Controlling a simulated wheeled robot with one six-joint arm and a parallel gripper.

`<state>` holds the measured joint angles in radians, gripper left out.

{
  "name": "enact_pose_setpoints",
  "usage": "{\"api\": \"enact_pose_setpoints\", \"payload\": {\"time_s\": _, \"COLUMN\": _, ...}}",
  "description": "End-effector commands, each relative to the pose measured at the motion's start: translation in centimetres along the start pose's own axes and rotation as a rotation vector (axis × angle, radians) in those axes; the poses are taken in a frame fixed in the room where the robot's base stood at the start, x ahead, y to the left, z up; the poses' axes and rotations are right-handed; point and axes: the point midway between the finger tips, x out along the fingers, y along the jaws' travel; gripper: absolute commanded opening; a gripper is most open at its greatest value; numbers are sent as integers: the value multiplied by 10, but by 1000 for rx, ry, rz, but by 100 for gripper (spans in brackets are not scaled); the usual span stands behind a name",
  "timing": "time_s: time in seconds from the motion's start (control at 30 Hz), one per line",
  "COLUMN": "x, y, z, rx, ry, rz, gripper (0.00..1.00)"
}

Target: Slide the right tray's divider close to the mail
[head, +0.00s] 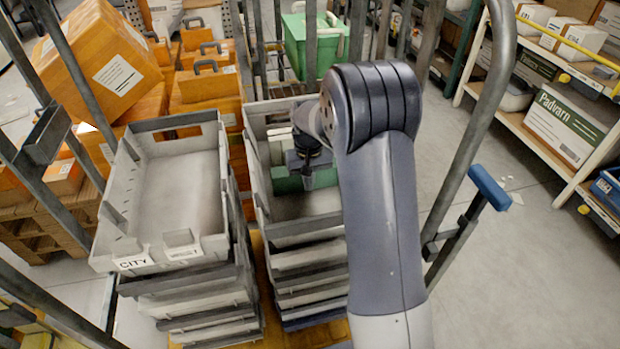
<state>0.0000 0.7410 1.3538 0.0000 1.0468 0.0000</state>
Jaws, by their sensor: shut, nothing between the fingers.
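The right tray (261,185) is a grey open tray on top of a stack of trays, partly hidden by my arm. A green upright divider (287,184) stands across it, about midway along its length. A pale bundle (277,150), which looks like the mail, shows behind the divider toward the far end; most of it is hidden. My gripper (308,181) is shut and empty, pointing down into the tray at the divider. I cannot tell whether it touches the divider. The tray floor in front of the divider is bare.
An empty grey tray (123,192) labelled CITY tops the stack on the left. Cart bars surround both stacks, with a blue-ended lever (489,187) at right. Orange boxes (92,58) and a green crate (312,43) stand behind. Shelves (530,128) line the right, across clear floor.

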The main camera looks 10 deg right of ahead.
Motion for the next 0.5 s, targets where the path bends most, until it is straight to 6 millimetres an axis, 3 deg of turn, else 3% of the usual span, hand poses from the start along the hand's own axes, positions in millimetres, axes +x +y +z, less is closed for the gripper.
{"api": "enact_pose_setpoints", "payload": {"time_s": 0.5, "x": 0, "y": 0, "z": -26, "rx": 0, "ry": 0, "rz": 0, "gripper": 0}}
